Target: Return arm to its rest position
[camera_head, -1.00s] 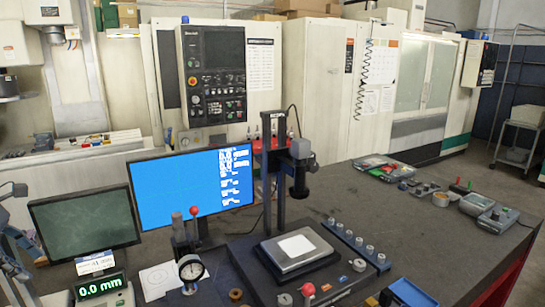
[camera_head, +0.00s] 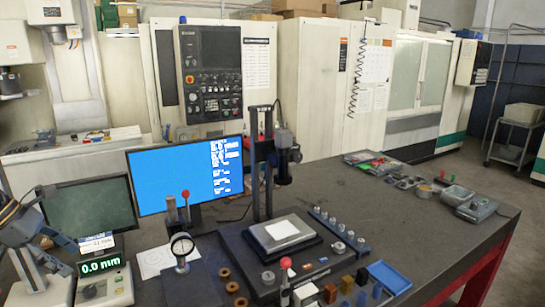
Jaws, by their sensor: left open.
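My left gripper (camera_head: 57,239) shows at the left edge, in front of the dark monitor and above the 0.0 mm readout. Its grey and blue-grey fingers are apart, and I see nothing held between them. My right gripper does not show.
A dark bench (camera_head: 400,225) carries a camera stand (camera_head: 263,190), a blue-screen monitor (camera_head: 175,180), a dark monitor (camera_head: 90,210), a readout (camera_head: 102,265), a dial gauge (camera_head: 182,247), a pale plate (camera_head: 283,231) and a blue tray (camera_head: 390,277). Machines stand behind.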

